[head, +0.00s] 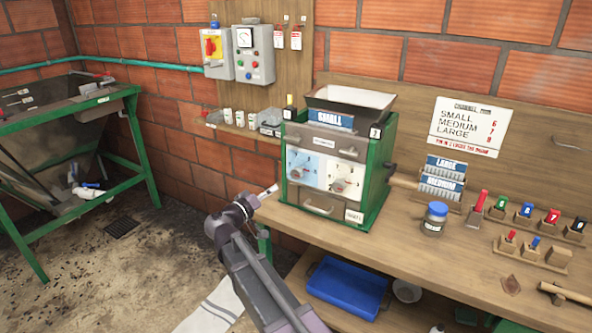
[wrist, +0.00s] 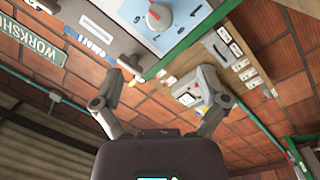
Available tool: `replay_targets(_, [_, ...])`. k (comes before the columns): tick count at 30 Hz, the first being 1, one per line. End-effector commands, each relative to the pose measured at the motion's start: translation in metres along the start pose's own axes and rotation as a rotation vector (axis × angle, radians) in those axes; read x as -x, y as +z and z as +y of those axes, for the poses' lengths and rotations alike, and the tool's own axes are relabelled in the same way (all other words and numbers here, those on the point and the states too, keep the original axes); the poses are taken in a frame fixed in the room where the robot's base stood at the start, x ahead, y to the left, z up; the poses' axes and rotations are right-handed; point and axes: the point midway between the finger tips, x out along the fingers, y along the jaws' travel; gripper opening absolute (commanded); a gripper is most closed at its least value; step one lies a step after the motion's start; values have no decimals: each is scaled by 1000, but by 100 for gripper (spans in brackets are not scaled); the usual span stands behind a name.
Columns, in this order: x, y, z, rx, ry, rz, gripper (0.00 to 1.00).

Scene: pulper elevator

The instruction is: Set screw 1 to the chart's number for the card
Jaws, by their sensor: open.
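The green machine (head: 374,170) stands on the bench with a blue card reading SMALL (head: 333,120) at its top. Its front has a left dial on a light blue plate (head: 303,168) and a right dial on a white plate (head: 342,180). The screw labels are too small to read. The wall chart (head: 467,127) pairs SMALL with 6, MEDIUM with 7 and LARGE with 8. My gripper (head: 266,192) is left of the machine's lower front, apart from the dials. In the wrist view my gripper (wrist: 168,72) is open and empty, with a red-marked dial (wrist: 158,16) beyond it.
LARGE (head: 448,164) and MEDIUM (head: 440,183) cards stand in a rack at right. A blue-lidded jar (head: 434,218) and several coloured-handled tools are on the bench (head: 400,250). A blue tray (head: 346,288) sits below. A green-framed bin (head: 40,120) stands left.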

Motion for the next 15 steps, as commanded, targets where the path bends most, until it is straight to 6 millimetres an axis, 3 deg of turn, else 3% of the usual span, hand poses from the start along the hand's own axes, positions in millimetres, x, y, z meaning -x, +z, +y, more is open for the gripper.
replay_targets(15, [-8, 1, -1, 1, -1, -2, 93])
